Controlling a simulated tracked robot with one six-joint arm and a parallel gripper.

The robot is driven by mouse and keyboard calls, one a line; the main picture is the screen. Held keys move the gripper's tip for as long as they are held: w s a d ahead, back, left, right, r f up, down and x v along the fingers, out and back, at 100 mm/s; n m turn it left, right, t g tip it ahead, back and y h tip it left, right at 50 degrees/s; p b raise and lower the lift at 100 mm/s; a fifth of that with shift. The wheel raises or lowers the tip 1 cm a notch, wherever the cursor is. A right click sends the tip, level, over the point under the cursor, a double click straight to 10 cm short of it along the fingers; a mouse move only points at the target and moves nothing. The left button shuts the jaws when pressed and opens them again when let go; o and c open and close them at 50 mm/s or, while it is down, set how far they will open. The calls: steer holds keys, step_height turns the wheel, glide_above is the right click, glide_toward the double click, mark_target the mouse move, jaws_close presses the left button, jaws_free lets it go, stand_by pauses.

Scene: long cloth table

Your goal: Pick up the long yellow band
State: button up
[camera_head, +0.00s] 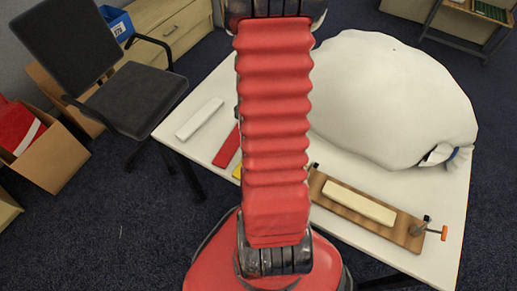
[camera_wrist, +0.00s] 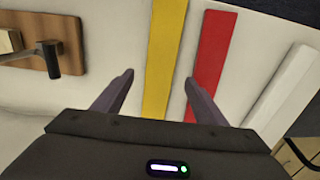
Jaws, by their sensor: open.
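The long yellow band (camera_wrist: 163,60) lies flat on the white table in the wrist view, running up the picture. In the head view only a small piece of the yellow band (camera_head: 237,172) shows; my red arm hides the rest. My gripper (camera_wrist: 160,88) is open and empty in the wrist view. Its left finger is left of the yellow band; its right finger is right of it, near the lower end of a red band (camera_wrist: 213,55). I cannot tell how high the fingers are above the table. My gripper is not visible in the head view.
The red band (camera_head: 227,148) and a white bar (camera_head: 199,119) lie beside the yellow band. A wooden board with a clamp (camera_head: 400,232) holds a pale bar (camera_head: 357,204). A large white sack (camera_head: 390,100) covers the table's far right. A black chair (camera_head: 120,90) stands at the left.

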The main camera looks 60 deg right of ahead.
steer(key=shift+d+f, duration=0.1)
steer(key=shift+f, duration=2.45)
steer(key=shift+c, duration=0.2)
steer(key=c, duration=1.2)
step_height(320, 180, up, 10)
